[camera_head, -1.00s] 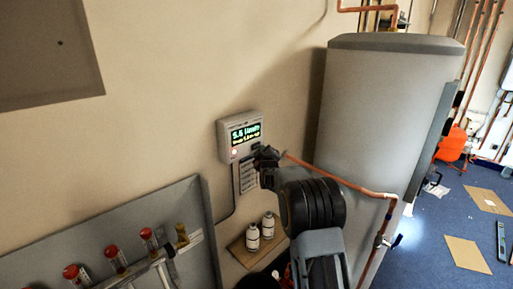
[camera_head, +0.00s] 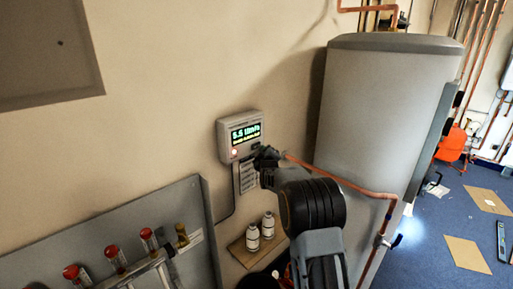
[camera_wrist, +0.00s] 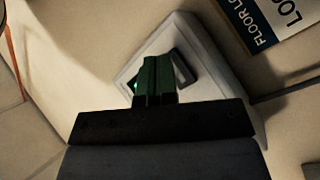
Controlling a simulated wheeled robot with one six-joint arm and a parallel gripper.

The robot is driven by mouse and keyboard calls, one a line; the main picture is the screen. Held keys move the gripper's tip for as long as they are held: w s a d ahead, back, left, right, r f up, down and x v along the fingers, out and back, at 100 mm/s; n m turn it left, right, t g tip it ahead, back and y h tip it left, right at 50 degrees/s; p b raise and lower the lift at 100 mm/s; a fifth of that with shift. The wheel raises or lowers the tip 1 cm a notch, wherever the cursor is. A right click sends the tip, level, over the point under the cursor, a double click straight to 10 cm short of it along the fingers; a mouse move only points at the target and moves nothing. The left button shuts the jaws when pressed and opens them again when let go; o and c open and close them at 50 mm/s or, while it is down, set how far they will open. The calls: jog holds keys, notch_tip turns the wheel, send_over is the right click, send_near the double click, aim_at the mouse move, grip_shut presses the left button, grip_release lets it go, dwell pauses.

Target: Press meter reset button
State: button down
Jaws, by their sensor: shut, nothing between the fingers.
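My gripper (camera_head: 262,156) is at the meter's lower right corner. In the wrist view my shut, empty fingers (camera_wrist: 157,75) point at the meter's pale face (camera_wrist: 195,60), over a dark-rimmed rectangle (camera_wrist: 183,68). They hide part of that rectangle, and I cannot tell whether they touch it. No separate reset button is clear.
A label sheet (camera_head: 247,176) is on the wall below the meter. A grey tank (camera_head: 385,120) and a copper pipe (camera_head: 345,182) are on the right. Two white bottles (camera_head: 252,238) stand on a small shelf below. A manifold with red caps (camera_head: 112,251) is at the lower left.

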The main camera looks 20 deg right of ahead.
jog(key=shift+w+a+f+b, duration=0.1)
jog(key=shift+w+a+b, duration=0.05)
jog(key=shift+w+b, duration=0.2)
jog(key=shift+w+a, duration=0.2)
jog(key=shift+w, duration=0.15)
dwell(0.8)
jog(key=shift+b, duration=0.35)
jog(key=shift+s+d+b, duration=0.3)
jog(key=shift+s+b, duration=0.4)
jog(key=shift+s+d, duration=0.1)
jog(key=shift+s+d+b, duration=0.3)
jog(key=shift+s+b, duration=0.35)
jog(key=shift+s, duration=0.1)
jog(key=shift+s+d+b, duration=0.35)
jog(key=shift+s+b, duration=0.35)
jog(key=shift+s+d+b, duration=0.3)
jog(key=shift+s+b, duration=0.35)
jog(key=shift+s, duration=0.1)
